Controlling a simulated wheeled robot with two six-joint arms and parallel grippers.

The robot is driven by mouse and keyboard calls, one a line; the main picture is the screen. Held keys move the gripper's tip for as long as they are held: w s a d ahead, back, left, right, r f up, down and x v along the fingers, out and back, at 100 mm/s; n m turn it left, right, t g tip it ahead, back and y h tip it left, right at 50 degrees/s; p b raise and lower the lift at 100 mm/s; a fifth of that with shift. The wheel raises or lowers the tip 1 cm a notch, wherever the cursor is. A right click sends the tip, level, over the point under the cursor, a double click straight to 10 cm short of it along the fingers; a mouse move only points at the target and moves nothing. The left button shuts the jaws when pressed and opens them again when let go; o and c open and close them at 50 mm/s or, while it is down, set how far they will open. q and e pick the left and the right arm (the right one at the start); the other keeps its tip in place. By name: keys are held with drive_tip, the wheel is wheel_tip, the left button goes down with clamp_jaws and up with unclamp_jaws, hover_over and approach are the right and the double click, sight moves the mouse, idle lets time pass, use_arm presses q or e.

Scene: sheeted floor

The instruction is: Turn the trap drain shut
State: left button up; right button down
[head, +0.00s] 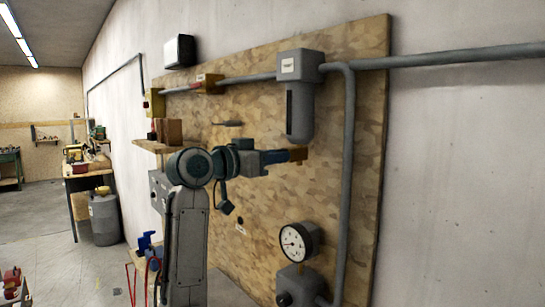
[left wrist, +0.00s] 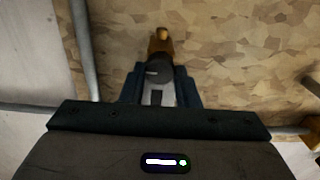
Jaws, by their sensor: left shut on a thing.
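The trap (head: 300,65) is a grey housing with a long grey bowl on the upper right of the wooden board in the head view. Just below the bowl is a small brass drain (head: 299,153). It also shows as a brass piece (left wrist: 161,42) ahead of the fingers in the left wrist view. My left gripper (head: 286,157) comes in level from the left, under the bowl. Its blue fingers (left wrist: 158,82) are shut on the drain, with a grey part showing between them. The drain's gripped part is mostly hidden, and I cannot tell its turn. My right gripper is not in view.
A grey pipe (head: 348,180) runs down the board right of the trap. A pressure gauge (head: 297,242) sits below, on a grey body. A small wooden shelf (head: 160,147) juts out at left.

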use_arm(q)
drive_tip(key=n, duration=1.8)
drive_tip(key=shift+w+a+f, duration=0.1)
drive_tip(key=shift+a+f, duration=0.05)
idle(0.6)
drive_tip(key=o, duration=1)
drive_tip(key=shift+c, duration=0.2)
